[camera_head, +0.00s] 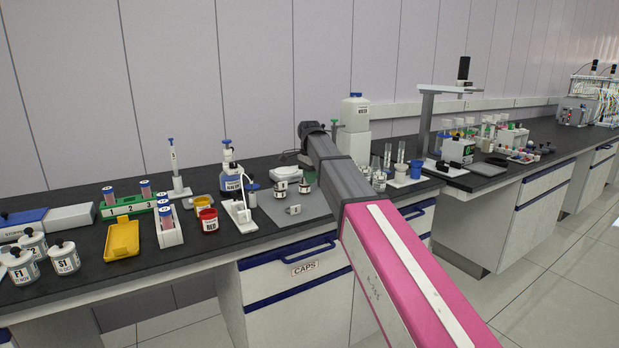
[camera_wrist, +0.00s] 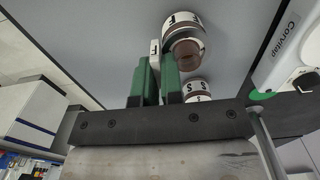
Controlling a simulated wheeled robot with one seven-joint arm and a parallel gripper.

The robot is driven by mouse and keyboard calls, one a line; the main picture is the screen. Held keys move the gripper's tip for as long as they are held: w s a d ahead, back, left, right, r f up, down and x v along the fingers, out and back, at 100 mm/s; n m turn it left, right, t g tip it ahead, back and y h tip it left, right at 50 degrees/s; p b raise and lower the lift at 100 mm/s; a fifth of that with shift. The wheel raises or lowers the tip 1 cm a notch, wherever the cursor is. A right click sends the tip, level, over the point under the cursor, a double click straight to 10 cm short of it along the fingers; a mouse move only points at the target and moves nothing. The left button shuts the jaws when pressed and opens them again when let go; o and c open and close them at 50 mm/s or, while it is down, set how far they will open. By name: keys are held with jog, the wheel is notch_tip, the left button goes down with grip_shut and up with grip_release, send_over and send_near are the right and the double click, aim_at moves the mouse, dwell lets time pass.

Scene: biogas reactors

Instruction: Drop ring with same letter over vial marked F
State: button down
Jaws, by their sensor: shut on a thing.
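In the wrist view, my gripper (camera_wrist: 160,70) has green fingers closed on a thin white ring tag (camera_wrist: 154,47). Its letter looks like F, but it is small and partly hidden. The vial marked F (camera_wrist: 183,22), white-labelled with a brown part, stands just right of and beyond the fingertips. The held tag is beside this vial, not over it. A vial marked S (camera_wrist: 197,90) is nearer, right of the fingers. I cannot make out my gripper there.
A white device (camera_wrist: 290,50) lettered "Corvitap" stands at right in the wrist view. In the head view, a blue-labelled bottle (camera_head: 231,184) and red cup (camera_head: 208,221) stand left of the mat. A white jug (camera_head: 355,113) stands behind. The mat's front is mostly clear.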

jog(key=c, duration=0.8)
grip_release()
jog(key=shift+r, duration=0.1)
jog(key=shift+r, duration=3.45)
jog(key=shift+s, duration=0.1)
